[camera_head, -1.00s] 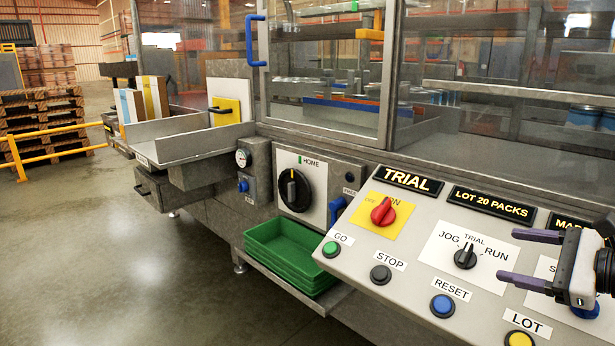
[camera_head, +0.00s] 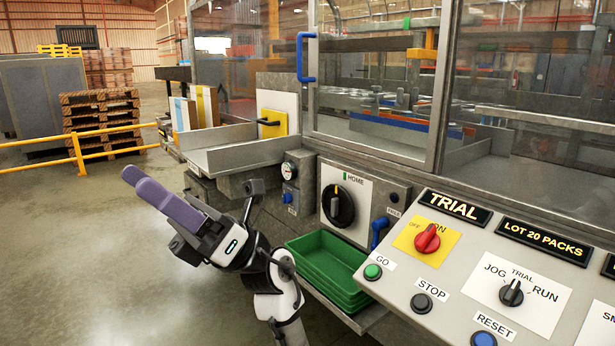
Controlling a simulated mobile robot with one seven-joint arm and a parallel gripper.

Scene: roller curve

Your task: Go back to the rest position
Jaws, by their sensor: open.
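My gripper (camera_head: 138,182) is in the left half of the head view, raised in the air over the open floor. Its two purple fingers point up and to the left, and nothing is held between them. From this angle one finger partly overlaps the other. My arm comes up from the bottom edge, left of the green trays. The gripper is apart from the machine and its control panel (camera_head: 455,258).
Green stacked trays (camera_head: 330,262) sit on a low shelf right of my arm. A metal chute (camera_head: 235,155) and a black HOME knob (camera_head: 338,205) are behind. A yellow rail (camera_head: 110,152) and pallets (camera_head: 100,118) stand at the far left. The concrete floor (camera_head: 70,260) at left is clear.

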